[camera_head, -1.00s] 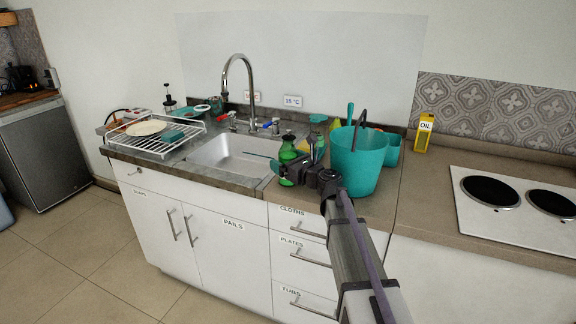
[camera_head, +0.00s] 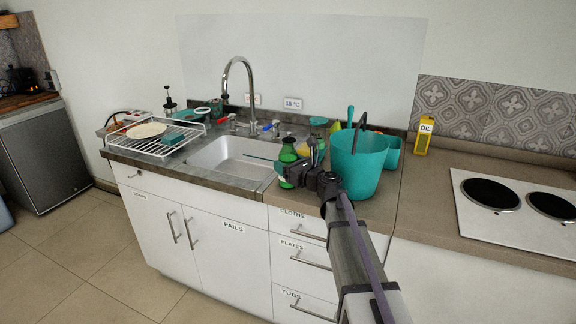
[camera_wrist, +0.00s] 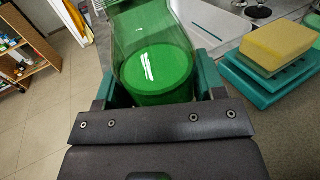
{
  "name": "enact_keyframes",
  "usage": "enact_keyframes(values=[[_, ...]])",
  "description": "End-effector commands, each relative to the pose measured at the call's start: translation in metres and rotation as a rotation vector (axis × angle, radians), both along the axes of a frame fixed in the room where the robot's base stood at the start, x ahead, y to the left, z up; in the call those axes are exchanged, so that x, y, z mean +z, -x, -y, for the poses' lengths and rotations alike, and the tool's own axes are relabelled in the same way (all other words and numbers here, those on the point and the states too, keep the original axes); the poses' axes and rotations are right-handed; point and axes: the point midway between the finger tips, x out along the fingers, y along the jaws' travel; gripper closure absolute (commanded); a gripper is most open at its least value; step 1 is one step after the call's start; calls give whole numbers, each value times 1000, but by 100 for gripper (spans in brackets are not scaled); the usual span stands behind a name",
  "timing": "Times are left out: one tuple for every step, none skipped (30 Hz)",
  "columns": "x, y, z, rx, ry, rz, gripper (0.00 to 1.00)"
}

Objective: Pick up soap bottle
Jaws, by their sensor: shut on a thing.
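The soap bottle (camera_head: 288,152) is green and see-through, and stands roughly upright at the right end of the sink in the head view. In the wrist view the green bottle (camera_wrist: 155,62) fills the space between the teal fingers. My gripper (camera_head: 286,178) is shut on the bottle, with a finger on each side of its lower part. The head view does not show clearly whether the bottle's base touches the counter.
A teal bucket (camera_head: 358,164) stands close to the right of my gripper. The sink (camera_head: 230,156) lies to the left. A white dish rack (camera_head: 150,148) stands farther left.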

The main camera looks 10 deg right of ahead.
Motion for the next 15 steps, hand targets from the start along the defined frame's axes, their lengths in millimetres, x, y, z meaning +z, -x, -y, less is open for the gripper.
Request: enact_keyframes(values=[[2,0,0,0,0,0,70],[3,0,0,0,0,0,70],[5,0,0,0,0,0,70],[7,0,0,0,0,0,70],[8,0,0,0,0,0,70],[11,0,0,0,0,0,70],[13,0,0,0,0,0,70],[15,0,0,0,0,0,70],[19,0,0,0,0,0,70],[21,0,0,0,0,0,70],[24,0,0,0,0,0,70],[28,0,0,0,0,0,70],[32,0,0,0,0,0,70],[35,0,0,0,0,0,70],[40,0,0,0,0,0,70]])
